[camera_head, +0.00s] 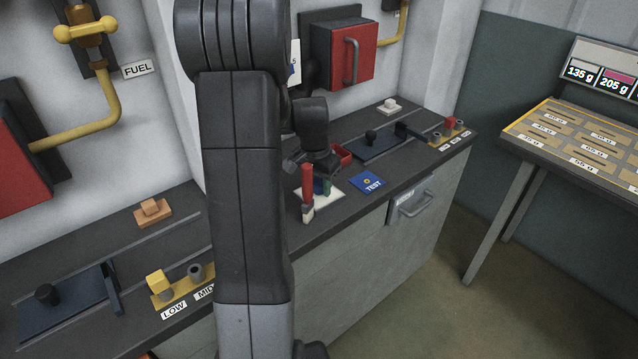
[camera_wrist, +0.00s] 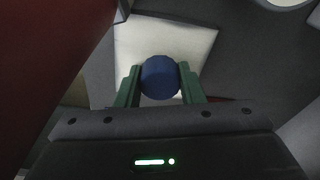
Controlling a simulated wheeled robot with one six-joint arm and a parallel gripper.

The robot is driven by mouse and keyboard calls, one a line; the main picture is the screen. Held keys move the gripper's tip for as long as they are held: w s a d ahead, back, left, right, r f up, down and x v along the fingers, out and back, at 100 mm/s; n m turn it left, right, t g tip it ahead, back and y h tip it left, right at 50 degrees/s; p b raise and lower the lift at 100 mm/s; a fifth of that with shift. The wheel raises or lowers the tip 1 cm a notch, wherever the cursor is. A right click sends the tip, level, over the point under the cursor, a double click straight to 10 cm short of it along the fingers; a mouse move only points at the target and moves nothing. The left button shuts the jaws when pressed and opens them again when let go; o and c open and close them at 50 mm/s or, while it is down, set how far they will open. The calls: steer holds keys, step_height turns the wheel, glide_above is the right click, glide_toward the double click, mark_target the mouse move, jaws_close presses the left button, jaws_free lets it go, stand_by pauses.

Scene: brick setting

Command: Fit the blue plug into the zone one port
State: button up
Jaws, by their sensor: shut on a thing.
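My gripper (camera_wrist: 160,88) is shut on the blue plug (camera_wrist: 160,77), whose round end sits between the green fingers in the wrist view. In the head view my gripper (camera_head: 324,183) is low over a white pad (camera_head: 335,197) on the dark counter, and the plug is mostly hidden there. A red upright piece (camera_head: 307,182) stands just left of my gripper. No label reading zone one is legible. A port strip (camera_head: 178,292) at left has a grey round port (camera_head: 196,272) and a yellow plug (camera_head: 157,284). Another port strip (camera_head: 449,134) is at far right.
My arm hides the counter's middle. A blue TEST card (camera_head: 370,183) lies right of my gripper. Dark panels with black knobs (camera_head: 371,136) lie near each strip. A red wall box (camera_head: 340,54) hangs behind. A labelled side table (camera_head: 573,137) stands at right.

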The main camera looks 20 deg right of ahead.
stand_by(0.3)
steer(key=o, duration=1.5)
steer(key=shift+c, duration=0.2)
steer(key=shift+r, duration=0.15)
steer(key=shift+r+p, duration=2.3)
steer(key=shift+r, duration=0.65)
steer(key=shift+f, duration=0.1)
